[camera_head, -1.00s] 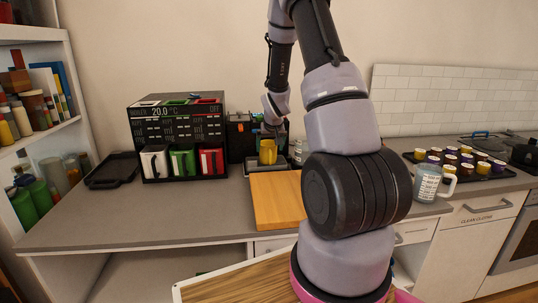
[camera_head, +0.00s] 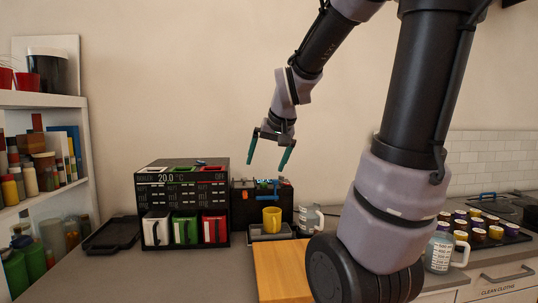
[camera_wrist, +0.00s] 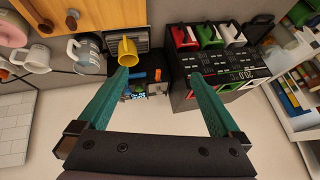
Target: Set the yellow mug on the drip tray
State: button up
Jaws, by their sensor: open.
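The yellow mug (camera_head: 272,219) stands upright on the drip tray (camera_head: 258,234) at the front of the small black coffee machine (camera_head: 241,204). The mug also shows in the wrist view (camera_wrist: 127,52), over the grey slatted tray (camera_wrist: 142,39). My gripper (camera_head: 270,172) is open and empty, its two green fingers spread apart above the machine and clear of the mug. In the wrist view the open fingertips (camera_wrist: 163,78) point toward the machine, with nothing between them.
A black dispenser with white, green and red containers (camera_head: 185,185) stands left of the machine. A glass measuring jug (camera_head: 309,219) is close on the right. A wooden board (camera_head: 280,270) lies in front. A black tray (camera_head: 110,235) lies at left.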

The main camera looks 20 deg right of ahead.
jog(key=s+a+r+y, duration=0.1)
jog(key=s+a+r, duration=0.1)
jog(key=s, duration=0.4)
jog(key=s+a+r, duration=0.2)
jog(key=s+a, duration=0.1)
jog(key=s, duration=0.4)
jog(key=shift+s+y, duration=0.15)
jog(key=shift+y, duration=0.25)
